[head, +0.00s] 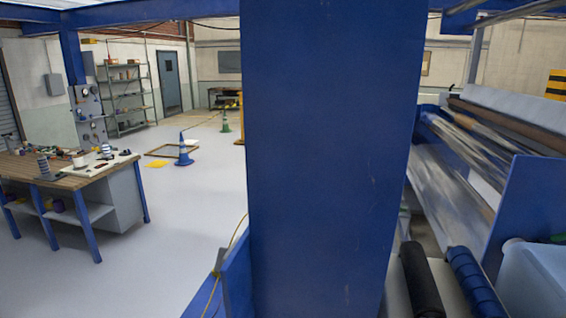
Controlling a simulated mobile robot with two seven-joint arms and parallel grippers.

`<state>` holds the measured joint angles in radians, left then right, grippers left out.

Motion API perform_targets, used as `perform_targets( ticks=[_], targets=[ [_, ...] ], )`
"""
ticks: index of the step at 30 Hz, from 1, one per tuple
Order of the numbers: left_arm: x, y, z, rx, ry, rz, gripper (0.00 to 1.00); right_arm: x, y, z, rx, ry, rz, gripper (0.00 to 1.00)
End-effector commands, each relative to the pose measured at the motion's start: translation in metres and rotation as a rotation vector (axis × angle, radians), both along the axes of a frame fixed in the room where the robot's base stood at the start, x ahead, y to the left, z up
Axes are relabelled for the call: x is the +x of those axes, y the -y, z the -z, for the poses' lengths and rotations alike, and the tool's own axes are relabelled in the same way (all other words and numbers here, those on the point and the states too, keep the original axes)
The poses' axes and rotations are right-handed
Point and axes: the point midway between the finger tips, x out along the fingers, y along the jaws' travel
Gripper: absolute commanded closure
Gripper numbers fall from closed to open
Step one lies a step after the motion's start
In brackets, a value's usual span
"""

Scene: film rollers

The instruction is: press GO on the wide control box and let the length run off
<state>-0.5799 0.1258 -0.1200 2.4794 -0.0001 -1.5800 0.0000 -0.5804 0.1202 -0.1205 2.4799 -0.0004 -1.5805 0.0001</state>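No wide control box with a GO button can be made out for certain. A grey panel with small round fittings (87,104) is on the blue post at the far left, too small to read. The film machine (470,190) stands at the right, with shiny film stretched over its rollers. A brown roller (510,127) runs across its upper part. A black roll (421,282) and a blue roll (474,284) lie at the lower right. Neither of my grippers is in view.
A wide blue column (335,150) fills the middle and hides much behind it. A workbench (75,180) with tools stands at left. Shelves (127,97) stand behind.

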Motion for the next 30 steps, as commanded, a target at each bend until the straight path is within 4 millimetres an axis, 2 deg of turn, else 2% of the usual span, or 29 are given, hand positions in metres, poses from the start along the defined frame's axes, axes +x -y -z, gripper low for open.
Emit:
perform_targets(
  ticks=[1,4,5,30],
  targets=[
    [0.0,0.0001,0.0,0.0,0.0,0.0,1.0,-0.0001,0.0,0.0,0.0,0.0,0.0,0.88],
    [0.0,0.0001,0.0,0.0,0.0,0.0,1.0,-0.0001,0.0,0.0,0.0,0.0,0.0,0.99],
    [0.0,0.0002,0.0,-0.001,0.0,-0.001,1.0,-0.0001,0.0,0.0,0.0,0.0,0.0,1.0],
    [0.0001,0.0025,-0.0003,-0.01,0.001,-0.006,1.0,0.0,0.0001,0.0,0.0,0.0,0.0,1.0]
  ],
)
